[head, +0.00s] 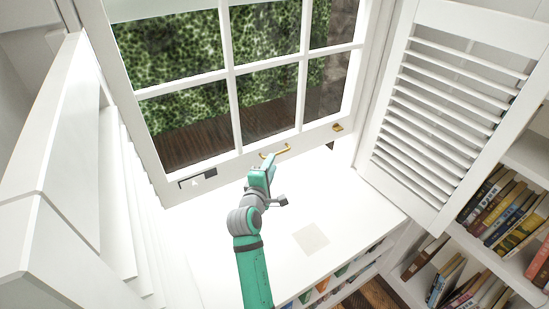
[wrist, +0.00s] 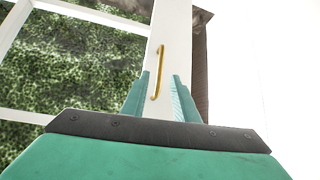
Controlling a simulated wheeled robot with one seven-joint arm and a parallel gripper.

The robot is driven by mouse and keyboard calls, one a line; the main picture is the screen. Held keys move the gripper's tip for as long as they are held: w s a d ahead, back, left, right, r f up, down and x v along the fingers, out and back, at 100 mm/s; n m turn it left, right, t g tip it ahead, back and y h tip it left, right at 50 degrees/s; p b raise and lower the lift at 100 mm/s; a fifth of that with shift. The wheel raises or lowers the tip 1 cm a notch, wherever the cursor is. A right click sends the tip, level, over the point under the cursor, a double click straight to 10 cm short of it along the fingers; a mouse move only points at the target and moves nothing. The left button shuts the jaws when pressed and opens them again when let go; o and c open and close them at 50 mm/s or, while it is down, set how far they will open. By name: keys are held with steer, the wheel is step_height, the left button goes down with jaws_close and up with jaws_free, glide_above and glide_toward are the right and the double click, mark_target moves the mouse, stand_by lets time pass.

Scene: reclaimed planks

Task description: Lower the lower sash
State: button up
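The white lower sash (head: 222,170) has several panes, and its bottom rail runs across the head view above the white sill (head: 190,232). A brass pull handle (head: 284,150) is fixed on that rail. My gripper (head: 268,166) is at the handle, seen from behind. In the wrist view the handle (wrist: 161,62) stands in line with the space between my two fingers (wrist: 161,88). The fingers are apart, and I see no contact with the handle. A brown strip shows beside the rail (wrist: 175,30), past the sash's lower edge.
A louvred white shutter (head: 450,110) stands open at right, and a white panel (head: 50,170) stands at left. A small brass fitting (head: 337,127) is on the rail's right end. Bookshelves (head: 500,225) are at lower right. The sill holds a pale square (head: 311,238).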

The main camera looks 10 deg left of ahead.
steer(key=shift+w+f, duration=0.2)
steer(key=shift+w, duration=1.1)
steer(key=shift+w+f, duration=0.15)
steer(key=shift+w, duration=1.15)
steer(key=shift+c, duration=0.7)
jaws_close()
steer(key=shift+f, duration=0.1)
